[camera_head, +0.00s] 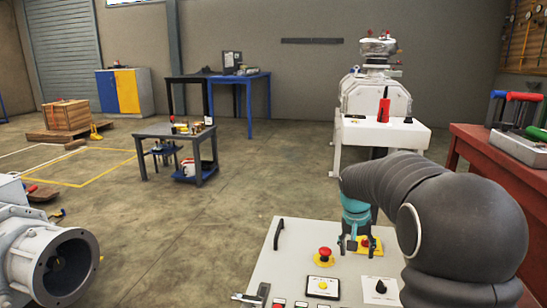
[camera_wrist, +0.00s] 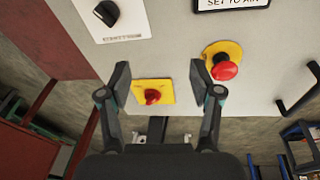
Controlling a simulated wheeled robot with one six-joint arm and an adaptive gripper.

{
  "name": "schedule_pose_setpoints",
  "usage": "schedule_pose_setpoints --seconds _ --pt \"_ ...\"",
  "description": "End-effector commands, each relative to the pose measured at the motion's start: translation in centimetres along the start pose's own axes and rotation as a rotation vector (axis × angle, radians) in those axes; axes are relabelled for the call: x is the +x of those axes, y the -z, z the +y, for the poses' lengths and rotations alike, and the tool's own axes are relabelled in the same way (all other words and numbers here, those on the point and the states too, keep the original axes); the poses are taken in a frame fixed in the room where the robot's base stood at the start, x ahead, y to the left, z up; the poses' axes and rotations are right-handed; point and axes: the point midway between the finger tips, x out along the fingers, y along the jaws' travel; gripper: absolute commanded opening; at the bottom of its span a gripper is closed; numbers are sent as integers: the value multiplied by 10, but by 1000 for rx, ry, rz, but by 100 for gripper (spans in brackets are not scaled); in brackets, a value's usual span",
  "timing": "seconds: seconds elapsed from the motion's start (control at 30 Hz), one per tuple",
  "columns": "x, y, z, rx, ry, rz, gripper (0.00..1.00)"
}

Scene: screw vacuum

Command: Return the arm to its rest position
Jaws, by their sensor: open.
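My gripper (camera_head: 353,243) is at the end of my dark grey arm (camera_head: 440,215), low over the far right part of the light grey control panel (camera_head: 262,262). In the wrist view my gripper (camera_wrist: 160,80) has its two fingers spread wide with nothing held. A red switch on a yellow plate (camera_wrist: 152,97) shows between the fingers; I cannot tell how far it is from them. In the head view the gripper partly hides this yellow plate (camera_head: 372,243). My arm is bent down toward the panel.
The panel also carries a red mushroom button (camera_head: 325,254), a yellow button (camera_head: 323,285) and a black knob (camera_head: 380,287). A red workbench (camera_head: 500,175) stands close on the right. A white machine (camera_head: 375,95) stands beyond. Open floor lies to the left.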

Motion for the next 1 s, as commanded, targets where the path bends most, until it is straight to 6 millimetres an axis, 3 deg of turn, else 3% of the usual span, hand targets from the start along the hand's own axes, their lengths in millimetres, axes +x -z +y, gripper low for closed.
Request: schedule_pose_setpoints --seconds 0.03,0.2,0.6,0.8,1.0 --pt "-14 -18 2 -33 14 2 64" --pt "-44 -76 9 -141 58 11 64" --pt "-97 -203 29 -281 143 87 64" --pt "-115 -257 39 -290 177 146 64" --pt "-135 -294 49 -284 201 226 64"
